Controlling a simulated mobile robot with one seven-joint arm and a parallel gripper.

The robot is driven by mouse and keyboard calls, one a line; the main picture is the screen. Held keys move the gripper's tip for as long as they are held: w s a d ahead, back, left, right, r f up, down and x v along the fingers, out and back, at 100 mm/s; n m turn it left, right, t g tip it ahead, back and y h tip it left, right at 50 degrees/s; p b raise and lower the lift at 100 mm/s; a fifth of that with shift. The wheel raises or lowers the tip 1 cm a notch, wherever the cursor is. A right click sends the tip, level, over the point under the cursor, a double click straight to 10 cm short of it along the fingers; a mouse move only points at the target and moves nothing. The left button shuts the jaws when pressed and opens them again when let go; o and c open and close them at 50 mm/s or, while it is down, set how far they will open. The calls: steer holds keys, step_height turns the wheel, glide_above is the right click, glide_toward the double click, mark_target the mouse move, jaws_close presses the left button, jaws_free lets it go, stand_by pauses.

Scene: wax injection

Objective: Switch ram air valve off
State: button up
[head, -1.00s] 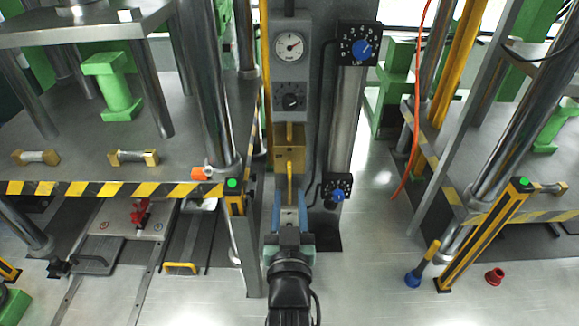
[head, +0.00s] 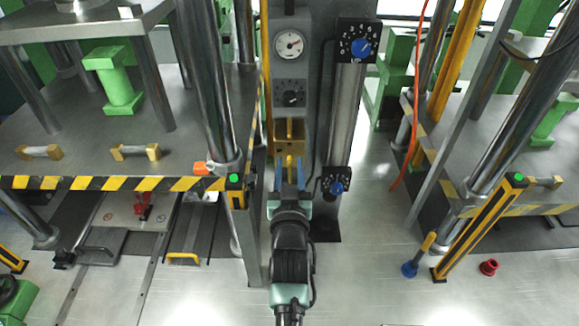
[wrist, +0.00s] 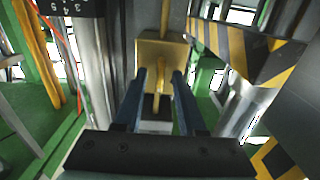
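The likely ram air valve is a brass block (head: 289,130) on the grey column, with a yellow lever (head: 290,162) at its lower front. In the wrist view, the brass block (wrist: 176,50) is straight ahead and the lever (wrist: 158,68) points toward me. My gripper (head: 290,175) is below and in front of the block. Its two blue fingers stand apart, one on each side of the lever. In the wrist view, gaps show between the lever and both fingers of my gripper (wrist: 159,78). The exact depth of the lever between the fingertips is hard to tell.
Above the block are a round gauge (head: 289,43) and a black dial (head: 290,93). Blue knobs on black plates (head: 361,47) (head: 336,187) sit just right. A steel press table (head: 60,125) with a striped edge stands close left.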

jaws_close()
steer(key=shift+n+b, duration=0.3)
steer(key=n+b, duration=0.1)
steer(key=n, duration=0.1)
steer(key=shift+f+n+b, duration=0.15)
steer(key=shift+n+b, duration=0.15)
steer(key=shift+b, duration=0.05)
steer(key=n+b, duration=0.1)
steer(key=n, duration=0.2)
steer(key=shift+a+n, duration=0.1)
steer(key=shift+n, duration=0.2)
steer(key=shift+a+f+n+p, duration=0.1)
steer(key=shift+n+p, duration=1.15)
steer(key=shift+n, duration=4.25)
